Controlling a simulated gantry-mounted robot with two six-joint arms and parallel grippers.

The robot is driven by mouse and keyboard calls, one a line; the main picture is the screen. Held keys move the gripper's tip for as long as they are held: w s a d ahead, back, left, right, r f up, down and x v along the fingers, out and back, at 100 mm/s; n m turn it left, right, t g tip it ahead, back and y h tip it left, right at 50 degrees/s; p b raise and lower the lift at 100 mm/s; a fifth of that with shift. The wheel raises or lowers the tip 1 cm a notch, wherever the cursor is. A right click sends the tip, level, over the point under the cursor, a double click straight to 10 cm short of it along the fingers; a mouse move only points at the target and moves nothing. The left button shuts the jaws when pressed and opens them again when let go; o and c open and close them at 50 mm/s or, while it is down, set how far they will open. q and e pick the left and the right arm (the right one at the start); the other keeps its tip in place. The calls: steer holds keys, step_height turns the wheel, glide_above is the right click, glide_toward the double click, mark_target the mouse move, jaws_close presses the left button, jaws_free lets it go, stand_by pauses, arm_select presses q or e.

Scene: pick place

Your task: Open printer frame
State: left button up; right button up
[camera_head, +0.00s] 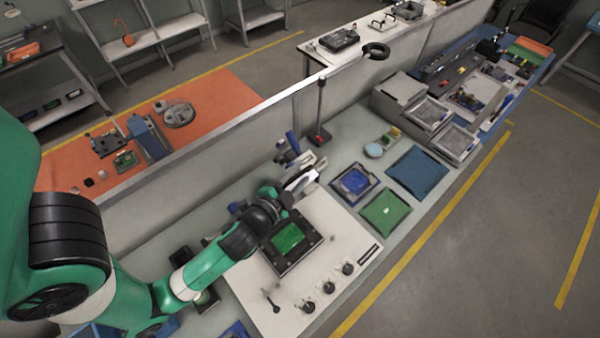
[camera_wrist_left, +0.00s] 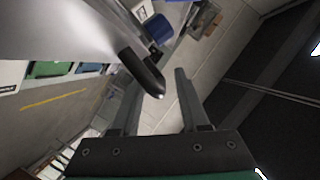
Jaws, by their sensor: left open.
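The printer is a white base plate (camera_head: 345,232) on the bench in the head view. A dark frame (camera_head: 311,246) around a green board (camera_head: 288,238) lies on it, partly behind my left arm. My left gripper (camera_head: 309,175) is at the plate's far edge, with its fingers apart. In the left wrist view, my open gripper (camera_wrist_left: 158,82) has a dark rounded handle (camera_wrist_left: 143,74) near its left finger, roughly between the fingertips. The handle sticks out from a broad grey surface (camera_wrist_left: 60,28). I cannot tell whether a finger touches it. My right gripper is not in view.
Several black knobs (camera_head: 308,306) stand along the plate's near edge. A blue tray (camera_head: 417,172), a green mat (camera_head: 385,211) and a dark tray with a blue item (camera_head: 354,184) lie to the right. A thin post (camera_head: 320,115) and a low wall (camera_head: 240,125) stand behind the gripper.

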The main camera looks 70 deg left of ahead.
arm_select(q)
jaws_close()
stand_by(1.3)
